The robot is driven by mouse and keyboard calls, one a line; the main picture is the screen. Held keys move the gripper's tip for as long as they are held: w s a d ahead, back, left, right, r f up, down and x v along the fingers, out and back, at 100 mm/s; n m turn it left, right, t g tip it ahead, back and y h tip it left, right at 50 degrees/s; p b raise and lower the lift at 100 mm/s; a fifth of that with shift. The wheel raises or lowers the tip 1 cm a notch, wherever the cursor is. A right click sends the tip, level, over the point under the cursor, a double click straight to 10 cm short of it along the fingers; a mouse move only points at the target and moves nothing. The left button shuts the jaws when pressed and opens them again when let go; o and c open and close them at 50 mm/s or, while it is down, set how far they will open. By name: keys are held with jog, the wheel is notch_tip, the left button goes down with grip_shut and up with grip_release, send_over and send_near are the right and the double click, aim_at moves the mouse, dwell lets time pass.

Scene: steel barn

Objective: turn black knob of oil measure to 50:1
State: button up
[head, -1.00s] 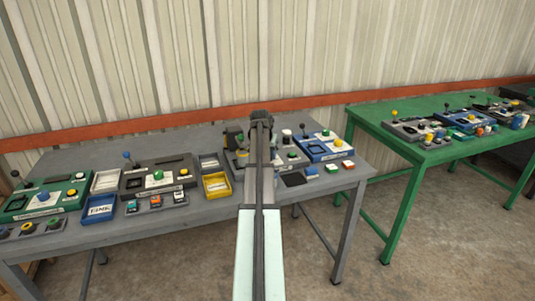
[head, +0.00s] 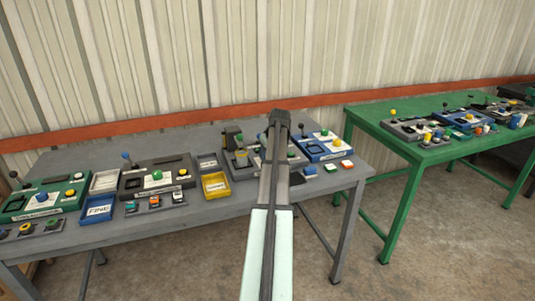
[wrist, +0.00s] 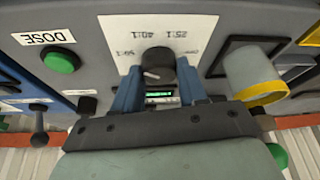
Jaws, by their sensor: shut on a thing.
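The black knob (wrist: 157,66) sits on a grey panel in the wrist view, beside a white plate (wrist: 150,30) with upside-down ratio marks. The marks read 25:1, 40:1 and, at the left, what looks like 50:1. A pale mark shows on the knob's lower-left part; its exact setting is hard to tell. My gripper (wrist: 158,73) has its blue fingers on either side of the knob and is shut on it. A small green-lit display (wrist: 159,94) shows between the fingers. In the head view my arm hides most of the oil measure (head: 238,158).
A green button (wrist: 61,60) near a DOSE label and a yellow-rimmed cylinder (wrist: 258,75) flank the knob. The grey table (head: 75,160) holds several other panels and trays, including a yellow tray (head: 216,186). A green table (head: 375,125) stands to the right.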

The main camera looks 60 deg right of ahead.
jog(key=shift+n+t+y, duration=0.3)
jog(key=shift+n+y, duration=0.2)
jog(key=shift+n, duration=0.8)
jog(key=shift+s, duration=0.1)
jog(key=o, duration=1.1)
jog(key=shift+c, duration=0.2)
jog(key=v, duration=1.3)
jog(key=shift+r, duration=0.45)
jog(key=shift+s+d, duration=0.1)
jog(key=shift+d, duration=0.1)
